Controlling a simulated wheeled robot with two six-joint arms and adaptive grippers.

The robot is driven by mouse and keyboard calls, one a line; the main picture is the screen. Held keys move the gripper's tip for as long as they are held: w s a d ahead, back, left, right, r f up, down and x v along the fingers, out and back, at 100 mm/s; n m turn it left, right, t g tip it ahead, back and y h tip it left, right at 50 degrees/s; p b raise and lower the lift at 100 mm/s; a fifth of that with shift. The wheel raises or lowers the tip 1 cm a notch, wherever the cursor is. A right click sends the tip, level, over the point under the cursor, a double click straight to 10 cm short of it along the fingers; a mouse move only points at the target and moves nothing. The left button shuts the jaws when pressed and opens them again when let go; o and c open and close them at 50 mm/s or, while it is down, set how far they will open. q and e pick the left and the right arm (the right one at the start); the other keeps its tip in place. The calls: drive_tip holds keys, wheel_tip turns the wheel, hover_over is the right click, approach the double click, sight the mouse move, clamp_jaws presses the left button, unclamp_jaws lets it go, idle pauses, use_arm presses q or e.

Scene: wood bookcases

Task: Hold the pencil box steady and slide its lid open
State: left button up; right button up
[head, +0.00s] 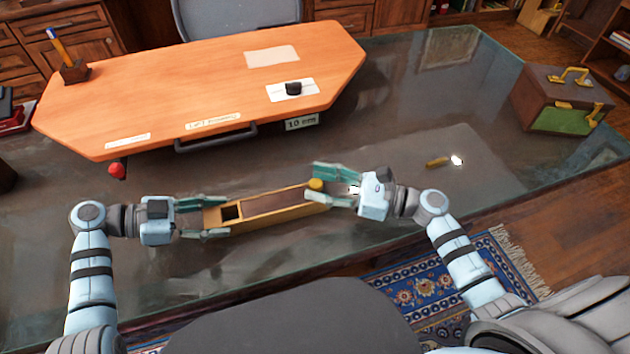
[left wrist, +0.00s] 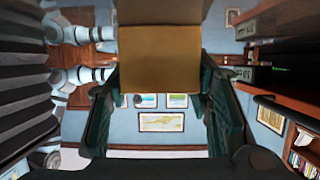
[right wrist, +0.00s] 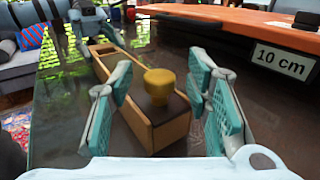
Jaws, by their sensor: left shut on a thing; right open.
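The pencil box (head: 262,220) is a long narrow wooden box on the glass desktop. Its darker lid (head: 285,201) covers most of the top, and a dark opening (head: 232,212) shows near the left end. A yellow knob (head: 316,184) stands at the lid's right end; it is large in the right wrist view (right wrist: 160,84). My left gripper (head: 212,216) is shut on the box's left end, whose wood (left wrist: 160,60) fills the space between the fingers in the left wrist view. My right gripper (head: 334,185) is open, its fingers either side of the knob and box end, apart from the knob.
An orange wooden board (head: 200,85) with a dark handle (head: 215,138) lies behind the box, with a "10 cm" label (head: 302,123) at its edge. A brown case (head: 562,98) stands at far right. Glass in front is clear.

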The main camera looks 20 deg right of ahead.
drive_tip(key=shift+x, duration=0.75)
clamp_jaws()
drive_tip(key=shift+d, duration=0.1)
drive_tip(key=d, duration=1.3)
drive_tip(key=shift+s+d, duration=0.1)
unclamp_jaws()
